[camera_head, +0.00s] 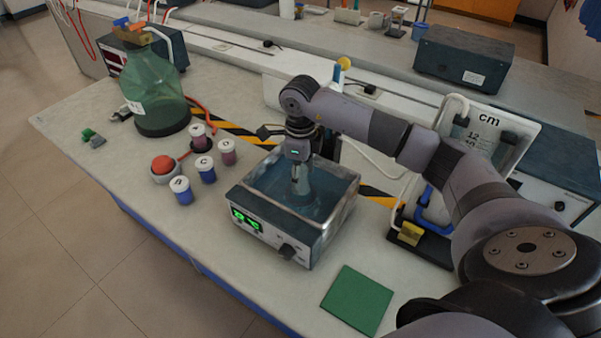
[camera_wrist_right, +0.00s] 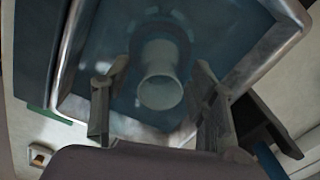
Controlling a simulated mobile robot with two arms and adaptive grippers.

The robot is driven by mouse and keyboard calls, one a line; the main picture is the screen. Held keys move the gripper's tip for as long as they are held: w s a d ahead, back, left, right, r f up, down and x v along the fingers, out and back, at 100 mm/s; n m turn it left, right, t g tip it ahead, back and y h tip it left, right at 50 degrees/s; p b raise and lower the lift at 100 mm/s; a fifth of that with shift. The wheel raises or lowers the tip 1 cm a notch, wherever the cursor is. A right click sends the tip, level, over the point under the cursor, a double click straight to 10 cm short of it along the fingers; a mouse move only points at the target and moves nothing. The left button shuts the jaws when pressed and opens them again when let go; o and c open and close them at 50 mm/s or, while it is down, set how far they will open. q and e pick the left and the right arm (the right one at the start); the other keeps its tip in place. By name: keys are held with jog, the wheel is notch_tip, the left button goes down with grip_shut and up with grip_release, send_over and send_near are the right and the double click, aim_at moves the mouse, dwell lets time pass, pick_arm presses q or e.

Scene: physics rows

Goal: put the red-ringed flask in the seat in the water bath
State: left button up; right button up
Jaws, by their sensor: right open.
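The water bath (camera_head: 270,240) is a grey box with a green display and an open tank of blue water; its metal rim (camera_wrist_right: 62,60) also frames the right wrist view. A pale flask (camera_wrist_right: 161,80) with a round open mouth is inside the tank area in the right wrist view. No red ring can be made out on it, and its base and the seat are unclear. My right gripper (camera_head: 300,188) points down over the tank. Its open fingers stand on either side of the flask mouth, with gaps visible. My left gripper is not in view.
Several small labelled jars (camera_head: 205,170) and a red button (camera_head: 163,165) stand left of the bath. A green glass bottle (camera_head: 152,90) is behind them. A green mat (camera_head: 357,300) lies front right. A stand with blue parts (camera_head: 430,215) is right of the bath.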

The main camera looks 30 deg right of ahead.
jog(key=shift+r, duration=0.2)
notch_tip(320, 180, up, 12)
jog(key=shift+f, duration=0.25)
dwell(0.4)
